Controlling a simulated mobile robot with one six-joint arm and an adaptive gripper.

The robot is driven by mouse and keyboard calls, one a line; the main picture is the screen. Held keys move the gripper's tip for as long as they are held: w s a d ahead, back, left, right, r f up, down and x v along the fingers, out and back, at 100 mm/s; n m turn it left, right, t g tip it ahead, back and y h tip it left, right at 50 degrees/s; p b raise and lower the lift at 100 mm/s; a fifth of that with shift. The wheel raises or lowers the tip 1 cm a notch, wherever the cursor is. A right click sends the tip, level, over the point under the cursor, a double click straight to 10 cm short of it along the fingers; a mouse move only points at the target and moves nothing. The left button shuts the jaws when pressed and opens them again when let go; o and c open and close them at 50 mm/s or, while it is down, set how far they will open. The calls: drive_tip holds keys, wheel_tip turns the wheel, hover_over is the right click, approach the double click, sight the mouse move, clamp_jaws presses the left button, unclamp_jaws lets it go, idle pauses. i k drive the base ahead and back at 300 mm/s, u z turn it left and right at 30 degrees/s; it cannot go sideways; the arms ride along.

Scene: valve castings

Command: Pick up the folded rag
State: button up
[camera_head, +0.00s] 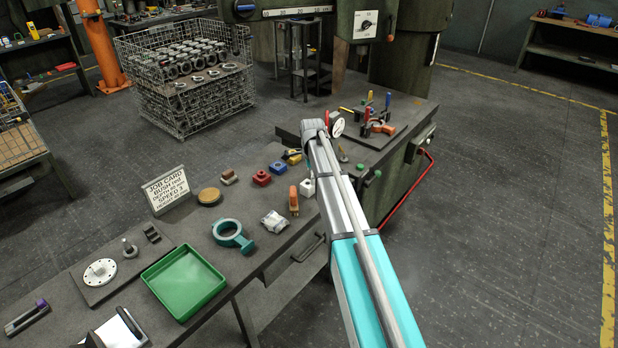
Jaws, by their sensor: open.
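A small pale grey-white crumpled bundle (274,221), which looks like the folded rag, lies on the dark workbench (255,262) near its front edge. It sits right of a teal ring-shaped casting (232,235) and left of an orange-handled tool (293,201). Nothing covers it. My arm reaches in from the bottom right, passes to the right of the rag and ends in a grey joint beyond it. My gripper's fingers do not show.
A green tray (184,283), a job card sign (168,190) and a flanged disc (100,272) stand to the left. A wire basket (187,75) of castings stands farther back.

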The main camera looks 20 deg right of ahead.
sight(274, 222)
drive_tip(key=k, duration=0.9)
